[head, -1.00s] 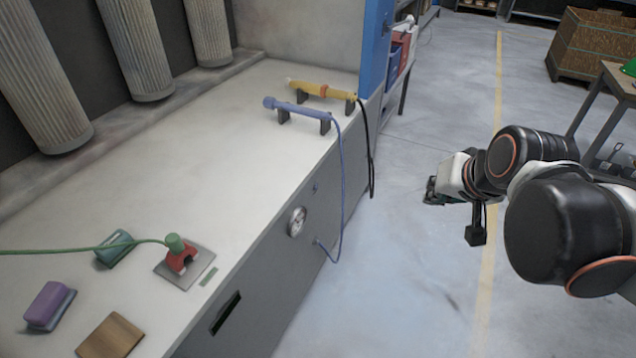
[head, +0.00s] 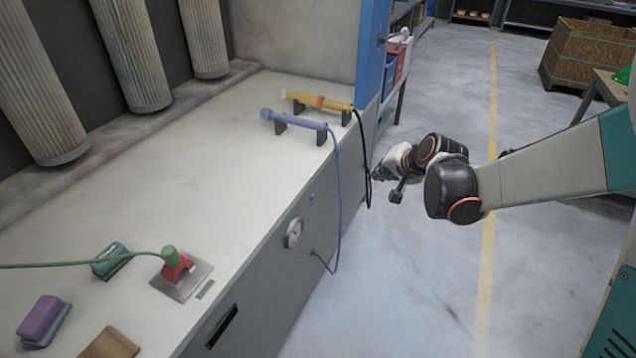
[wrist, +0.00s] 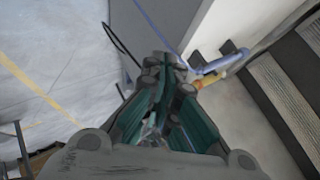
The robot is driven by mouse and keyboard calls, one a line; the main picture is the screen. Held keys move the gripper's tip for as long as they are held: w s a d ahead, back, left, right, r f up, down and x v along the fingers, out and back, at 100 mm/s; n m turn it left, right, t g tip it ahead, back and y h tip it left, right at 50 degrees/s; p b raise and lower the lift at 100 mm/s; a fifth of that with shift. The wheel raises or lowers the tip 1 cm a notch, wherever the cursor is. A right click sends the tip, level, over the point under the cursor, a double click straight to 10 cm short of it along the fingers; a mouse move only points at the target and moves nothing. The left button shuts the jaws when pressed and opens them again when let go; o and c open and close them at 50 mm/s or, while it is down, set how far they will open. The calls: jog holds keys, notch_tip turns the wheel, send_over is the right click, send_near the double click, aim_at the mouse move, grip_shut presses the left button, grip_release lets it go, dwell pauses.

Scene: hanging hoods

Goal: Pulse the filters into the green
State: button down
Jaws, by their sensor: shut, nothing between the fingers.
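Several pleated grey filters (head: 132,60) hang over the back of the bench. A blue wand (head: 294,121) with a blue hose and a yellow wand (head: 318,101) with a black hose rest on stands at the bench's far end. A round gauge (head: 294,232) is on the bench's grey front; its reading is too small to tell. My gripper (head: 380,174) is shut and empty, out over the floor to the right of the wands. In the wrist view my gripper (wrist: 166,68) points toward the bench corner, with the blue wand (wrist: 222,62) to its right.
A red-and-green tool on a plate (head: 178,268), a teal block (head: 110,260), a purple block (head: 44,320) and a wooden block (head: 110,344) lie on the near bench top (head: 190,170). A blue panel (head: 372,50) stands at the far end. The floor (head: 420,290) beside the bench is clear.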

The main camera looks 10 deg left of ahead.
aim_at(313, 197)
jog(key=w+a+f+m+y, duration=0.1)
jog(key=w+a+f+m, duration=0.1)
jog(key=f, duration=0.9)
jog(key=w+a+f+m+t+y, duration=0.1)
jog(key=w+a+f+m, duration=0.1)
jog(key=w+a+f, duration=0.2)
jog(key=w+f, duration=0.3)
jog(key=f, duration=0.5)
jog(key=shift+w+a+f+y, duration=0.25)
jog(key=shift+w+f+y, duration=0.05)
jog(key=shift+a, duration=0.15)
jog(key=w+a, duration=0.3)
jog(key=a, duration=0.5)
jog(key=shift+a, duration=0.15)
dwell(0.4)
jog(key=shift+w+a, duration=0.15)
jog(key=shift+a, duration=0.15)
